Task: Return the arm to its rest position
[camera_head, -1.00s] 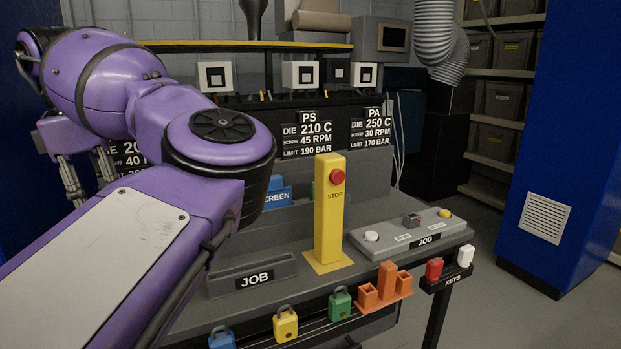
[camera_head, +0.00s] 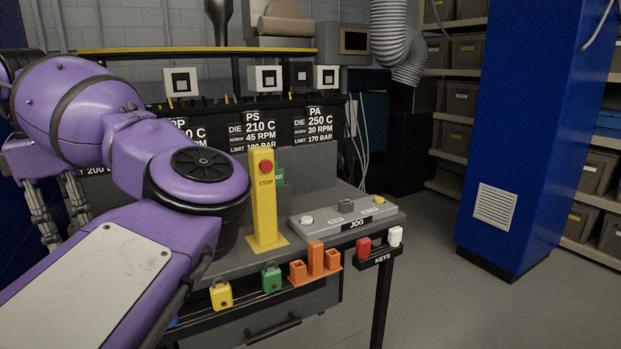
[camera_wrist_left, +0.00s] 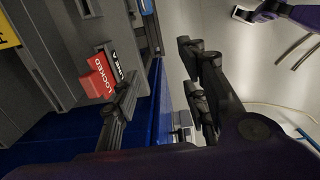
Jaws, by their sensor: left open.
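My left arm (camera_head: 110,270), purple with a pale plate, is folded across the left of the head view. My left gripper (camera_head: 62,225) hangs at the far left, partly cut off and behind the arm. In the left wrist view its two dark fingers (camera_wrist_left: 158,75) stand wide apart with nothing between them. My right gripper cannot be made out in either view.
The console holds a yellow STOP post (camera_head: 264,200) beside my elbow, a grey JOG box (camera_head: 330,220), padlocks (camera_head: 271,279) and an orange holder (camera_head: 316,262). A blue pillar (camera_head: 525,130) stands right. A red LOCKED tag (camera_wrist_left: 98,76) shows in the wrist view. Floor at right is clear.

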